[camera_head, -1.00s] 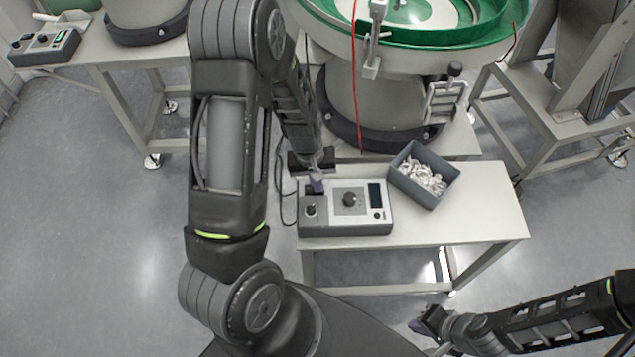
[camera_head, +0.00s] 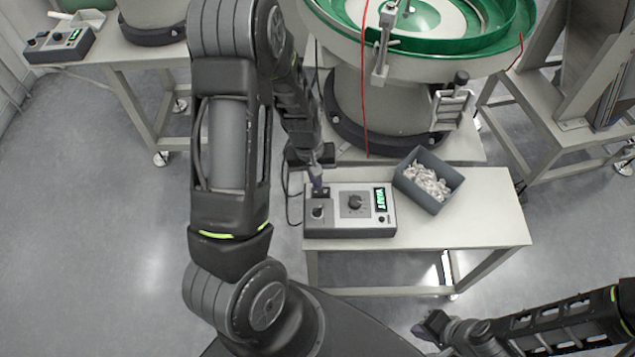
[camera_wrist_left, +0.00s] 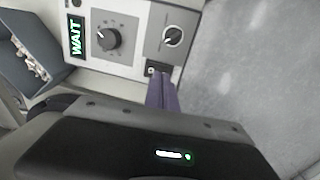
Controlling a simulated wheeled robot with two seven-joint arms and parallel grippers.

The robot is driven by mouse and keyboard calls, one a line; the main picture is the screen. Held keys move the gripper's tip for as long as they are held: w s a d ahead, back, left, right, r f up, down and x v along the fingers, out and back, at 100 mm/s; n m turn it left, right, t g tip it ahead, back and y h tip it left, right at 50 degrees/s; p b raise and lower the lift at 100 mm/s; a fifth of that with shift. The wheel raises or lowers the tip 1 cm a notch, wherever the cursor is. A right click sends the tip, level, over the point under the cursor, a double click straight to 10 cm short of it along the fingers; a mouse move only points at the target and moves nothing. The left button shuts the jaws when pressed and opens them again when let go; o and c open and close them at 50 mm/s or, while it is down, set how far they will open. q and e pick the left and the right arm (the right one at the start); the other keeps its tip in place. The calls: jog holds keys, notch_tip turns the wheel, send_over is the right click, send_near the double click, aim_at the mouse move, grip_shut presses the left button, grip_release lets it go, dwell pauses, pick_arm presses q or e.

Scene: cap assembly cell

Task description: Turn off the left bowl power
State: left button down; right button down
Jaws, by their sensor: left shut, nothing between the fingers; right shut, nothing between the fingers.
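A grey control box (camera_head: 346,229) stands on the small table, with a large knob (camera_head: 354,204), a smaller knob (camera_head: 317,212) and a lit green display (camera_head: 380,199). The display reads WAIT in the left wrist view (camera_wrist_left: 76,36). My left gripper (camera_head: 317,186) is shut and empty, pointing down at the box's back left corner. In the left wrist view its purple fingertips (camera_wrist_left: 161,82) are at the dark switch (camera_wrist_left: 157,67) beside the small knob; they look in contact and partly hide it. My right gripper (camera_head: 420,328) is shut and empty at lower right, away from the table.
A grey bin of small pale parts (camera_head: 428,181) stands right of the box. A green bowl feeder (camera_head: 480,43) stands behind. Another control box (camera_head: 60,45) sits on a table (camera_head: 115,50) at far left. The small table's front right (camera_head: 460,232) is clear.

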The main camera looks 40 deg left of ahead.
pick_arm(q)
notch_tip(320, 180, up, 11)
jog(key=a, duration=0.1)
jog(key=shift+s, duration=0.4)
pick_arm(e)
jog(key=shift+s+r, duration=0.15)
jog(key=shift+r, duration=0.15)
pick_arm(q)
jog(key=shift+f, duration=0.1)
jog(key=shift+b, duration=0.35)
